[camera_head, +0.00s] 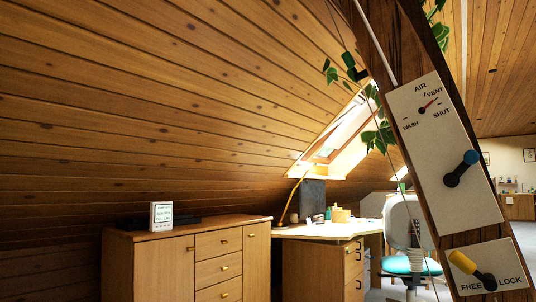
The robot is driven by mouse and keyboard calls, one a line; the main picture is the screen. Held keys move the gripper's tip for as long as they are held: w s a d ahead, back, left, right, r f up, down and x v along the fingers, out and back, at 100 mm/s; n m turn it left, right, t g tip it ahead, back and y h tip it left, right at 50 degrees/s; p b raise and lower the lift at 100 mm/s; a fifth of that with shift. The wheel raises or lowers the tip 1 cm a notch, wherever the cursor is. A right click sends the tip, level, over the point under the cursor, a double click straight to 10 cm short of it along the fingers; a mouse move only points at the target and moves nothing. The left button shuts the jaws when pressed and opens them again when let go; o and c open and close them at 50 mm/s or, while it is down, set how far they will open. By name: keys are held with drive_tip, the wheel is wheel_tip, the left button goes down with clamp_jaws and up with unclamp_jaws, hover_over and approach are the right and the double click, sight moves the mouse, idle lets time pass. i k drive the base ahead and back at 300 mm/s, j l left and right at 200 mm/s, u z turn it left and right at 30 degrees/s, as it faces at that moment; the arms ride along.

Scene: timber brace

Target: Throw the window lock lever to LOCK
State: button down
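The lower white plate (512,260) on the slanted timber brace (441,215) is marked FREE on the left and LOCK on the right. Its lever (464,264) has a yellow grip and a dark pivot near the bottom of the plate. The lever tilts up and to the left, to the FREE side. The lower end of the plate is close to the bottom edge of the view. My gripper is not in view.
Above it, a larger white plate (430,150) carries a red-pointer AIR dial (428,106) and a blue-tipped lever (462,168). Leaves (378,135) hang beside the brace. A wooden cabinet (190,262), a desk (325,232) and a chair (400,235) stand behind.

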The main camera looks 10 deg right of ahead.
sight(464, 264)
drive_tip(key=z, duration=1.3)
